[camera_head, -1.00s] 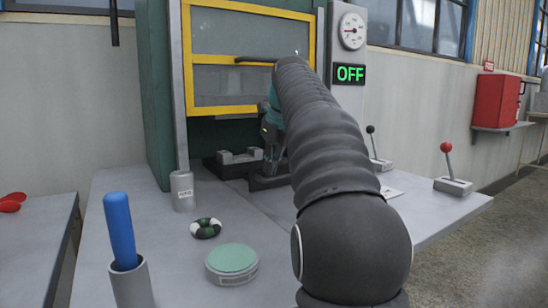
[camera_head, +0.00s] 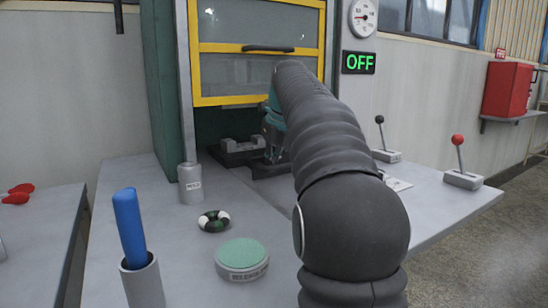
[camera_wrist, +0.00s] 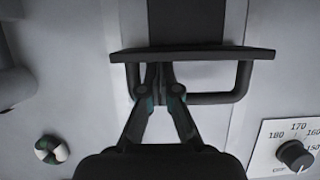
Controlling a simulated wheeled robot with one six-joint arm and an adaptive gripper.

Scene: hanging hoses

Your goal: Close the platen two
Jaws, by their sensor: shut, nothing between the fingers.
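In the wrist view my gripper (camera_wrist: 160,72) is shut and empty. Its fingertips are at a dark U-shaped handle (camera_wrist: 222,98) and overlap the edge of a dark flat plate (camera_wrist: 195,53). I cannot tell whether they touch either one. In the head view my gripper (camera_head: 272,135) is low in front of the press opening, partly hidden by my arm. A dark platen assembly (camera_head: 238,152) sits there on the grey table, under the yellow-framed guard door (camera_head: 250,101). Which part is platen two I cannot tell.
Black-knobbed (camera_head: 381,133) and red-knobbed (camera_head: 457,152) levers stand at right.

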